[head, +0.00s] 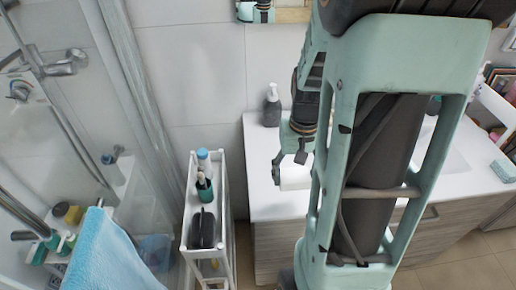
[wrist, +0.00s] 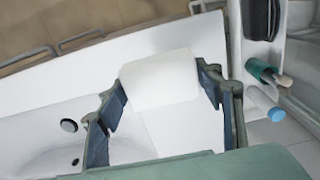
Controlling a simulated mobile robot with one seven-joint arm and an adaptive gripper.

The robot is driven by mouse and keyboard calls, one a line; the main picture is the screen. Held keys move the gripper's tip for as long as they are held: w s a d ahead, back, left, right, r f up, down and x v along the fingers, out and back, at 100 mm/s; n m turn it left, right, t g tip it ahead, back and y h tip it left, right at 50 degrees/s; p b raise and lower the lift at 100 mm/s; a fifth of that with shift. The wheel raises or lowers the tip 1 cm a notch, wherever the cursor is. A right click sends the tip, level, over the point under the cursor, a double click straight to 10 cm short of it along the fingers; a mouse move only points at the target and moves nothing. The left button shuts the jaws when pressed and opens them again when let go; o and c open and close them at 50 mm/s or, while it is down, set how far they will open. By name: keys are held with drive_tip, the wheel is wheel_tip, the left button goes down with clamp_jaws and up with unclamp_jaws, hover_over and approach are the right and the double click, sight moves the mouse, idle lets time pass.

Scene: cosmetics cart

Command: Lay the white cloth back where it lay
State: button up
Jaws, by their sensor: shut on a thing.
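My gripper (head: 290,164) is over the left part of the white washbasin counter, left of my arm in the head view. Its fingers (wrist: 164,88) are shut on the white cloth (wrist: 160,75), a pale, smooth-looking piece held between them in the wrist view. The cloth also shows as a white patch below the fingers in the head view (head: 295,178), partly hidden by my arm. White on white, I cannot tell whether it touches the counter (head: 262,200).
A narrow white cart (head: 188,215) stands left of the counter, holding a blue-capped bottle (head: 204,160), a teal cup (head: 205,190) and a dark case (head: 202,230). A grey soap dispenser (head: 272,107) stands at the counter's back left. The basin drain (wrist: 69,125) shows left.

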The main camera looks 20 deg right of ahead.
drive_tip(key=b, duration=0.3)
hover_over(278, 193)
drive_tip(key=f, duration=0.5)
drive_tip(key=shift+s+d+f, duration=0.1)
drive_tip(key=shift+s+d, duration=0.1)
drive_tip(key=shift+w+a+f+b, duration=0.1)
drive_tip(key=shift+w+f+b, duration=0.05)
drive_tip(key=shift+f+b, duration=0.7)
drive_tip(key=shift+w+a+f+b, duration=0.15)
drive_tip(key=shift+f+b, duration=0.35)
drive_tip(key=shift+f, duration=0.5)
drive_tip(key=shift+d, duration=0.1)
drive_tip(key=shift+f, duration=0.2)
drive_tip(key=o, duration=1)
drive_tip(key=shift+r, duration=0.1)
wheel_tip(278, 193, up, 12)
drive_tip(key=shift+r+p, duration=0.15)
drive_tip(key=shift+p, duration=0.2)
